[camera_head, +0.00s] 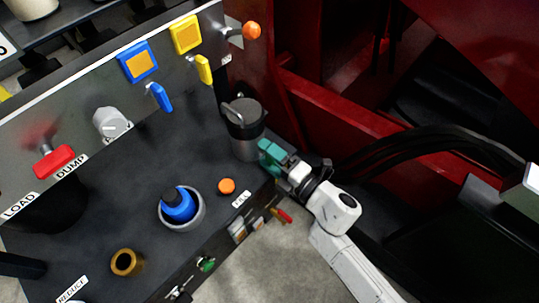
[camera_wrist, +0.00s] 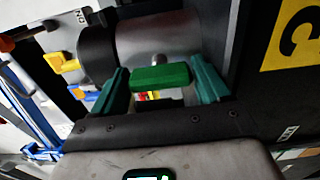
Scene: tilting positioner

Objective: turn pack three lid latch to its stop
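A green bar-shaped handle (camera_wrist: 160,76), which looks like the lid latch, lies across the middle of the wrist view in front of a silver round body (camera_wrist: 165,35). My gripper (camera_wrist: 158,70) has its two teal fingers apart, one on each side of the bar's ends. A narrow gap shows at the left finger; I cannot tell whether the right finger touches. In the head view my gripper (camera_head: 269,153) is beside a dark and silver canister (camera_head: 244,122) at the bench's right edge. The green handle is not visible there.
A yellow label (camera_wrist: 295,35) with a black character is at the wrist view's upper right. On the bench are a blue knob in a grey ring (camera_head: 180,206), an orange button (camera_head: 226,186) and a brass ring (camera_head: 127,262). A red frame (camera_head: 340,110) stands behind my gripper.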

